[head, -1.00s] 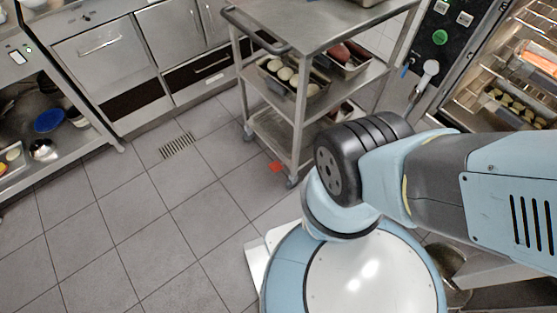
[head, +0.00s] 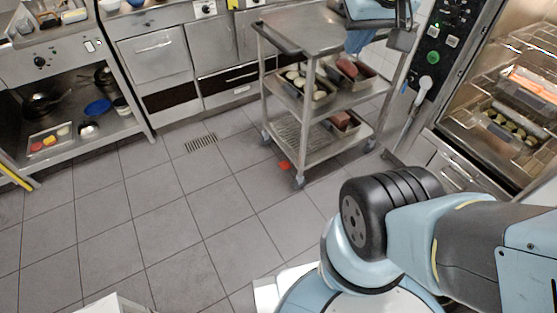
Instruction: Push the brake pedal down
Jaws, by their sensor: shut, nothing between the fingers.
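A small red pedal (head: 285,165), which looks like the brake pedal, sits low at the near left of the steel trolley (head: 282,37), just above the floor by its wheels. It is small, and I cannot tell whether it is up or pressed down. My arm (head: 440,240) fills the lower right and runs out of the right edge.
The trolley carries food pans on its shelves. Open tiled floor (head: 170,215) lies left of it, with a drain grate (head: 201,143). Steel counters (head: 160,65) line the back. An oven (head: 500,100) stands at the right. A white corner (head: 113,304) shows at the bottom.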

